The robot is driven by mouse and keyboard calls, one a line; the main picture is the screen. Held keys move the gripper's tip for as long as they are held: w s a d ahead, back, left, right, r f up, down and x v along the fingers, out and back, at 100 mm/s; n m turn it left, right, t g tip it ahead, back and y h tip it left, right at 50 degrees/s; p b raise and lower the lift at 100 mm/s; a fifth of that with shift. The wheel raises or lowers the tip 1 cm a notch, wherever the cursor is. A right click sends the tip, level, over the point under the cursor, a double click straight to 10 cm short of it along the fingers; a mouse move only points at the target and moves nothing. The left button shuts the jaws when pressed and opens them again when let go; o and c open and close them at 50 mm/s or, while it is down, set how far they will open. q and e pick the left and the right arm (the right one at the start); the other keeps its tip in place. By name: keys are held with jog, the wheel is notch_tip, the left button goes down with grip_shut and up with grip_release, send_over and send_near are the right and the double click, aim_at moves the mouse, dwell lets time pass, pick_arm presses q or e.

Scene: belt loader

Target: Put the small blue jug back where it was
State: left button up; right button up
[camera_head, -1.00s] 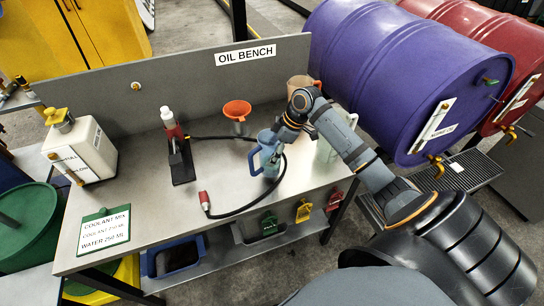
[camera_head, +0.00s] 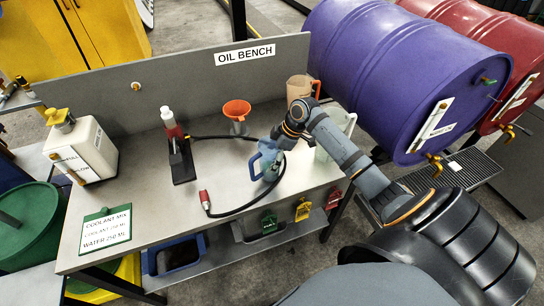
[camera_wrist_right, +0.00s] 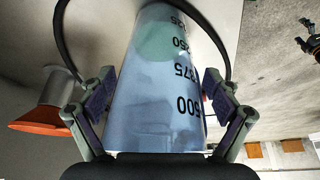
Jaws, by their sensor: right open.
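The small blue jug (camera_head: 268,165) appears to stand on the bench (camera_head: 225,180), its handle pointing left in the head view. My right gripper (camera_head: 275,149) is over it and hides much of its upper part. In the right wrist view, the jug (camera_wrist_right: 155,85) shows dark volume marks and lies between my right gripper's two fingers (camera_wrist_right: 165,105). The fingers are spread to either side, with small gaps to the jug's wall. My left gripper is not in view.
A black hose (camera_head: 240,211) curves around the jug on the bench. An orange funnel (camera_head: 237,109) stands behind it. A clear jug (camera_head: 343,120) and a brownish jug (camera_head: 298,88) stand to the right. A red-and-black pump (camera_head: 177,150) stands left.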

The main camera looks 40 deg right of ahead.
jog(key=b+v, duration=0.1)
jog(key=v, duration=1.1)
jog(key=shift+r, duration=0.1)
